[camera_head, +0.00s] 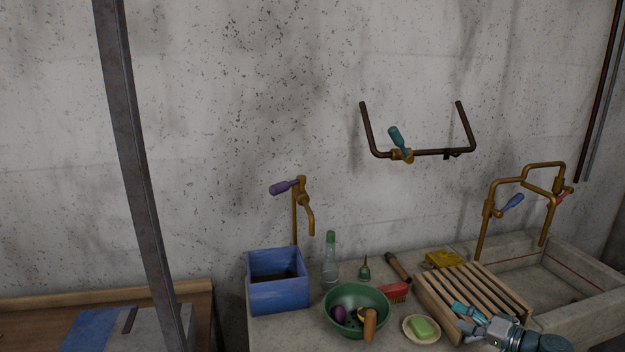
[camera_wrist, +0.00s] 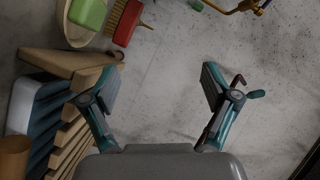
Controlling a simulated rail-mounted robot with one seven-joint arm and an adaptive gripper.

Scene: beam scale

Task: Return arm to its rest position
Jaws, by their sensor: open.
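My gripper (camera_head: 464,318) is at the lower right of the head view, above or beside the wooden slatted rack (camera_head: 432,291); how high above it I cannot tell. In the wrist view my gripper (camera_wrist: 160,75) has its two teal fingers spread wide apart. Nothing is between the fingers except the grey concrete wall behind. The slatted rack (camera_wrist: 70,62) shows left of the fingers in that view. Most of my arm is out of the head view.
A green bowl (camera_head: 329,297) with several items, a blue box (camera_head: 279,297), a glass bottle (camera_head: 330,265) and a green soap (camera_head: 424,328) in a dish stand on the counter. Brass taps (camera_head: 484,230) rise by the stone sink (camera_head: 595,305). A metal post (camera_head: 130,140) stands at left.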

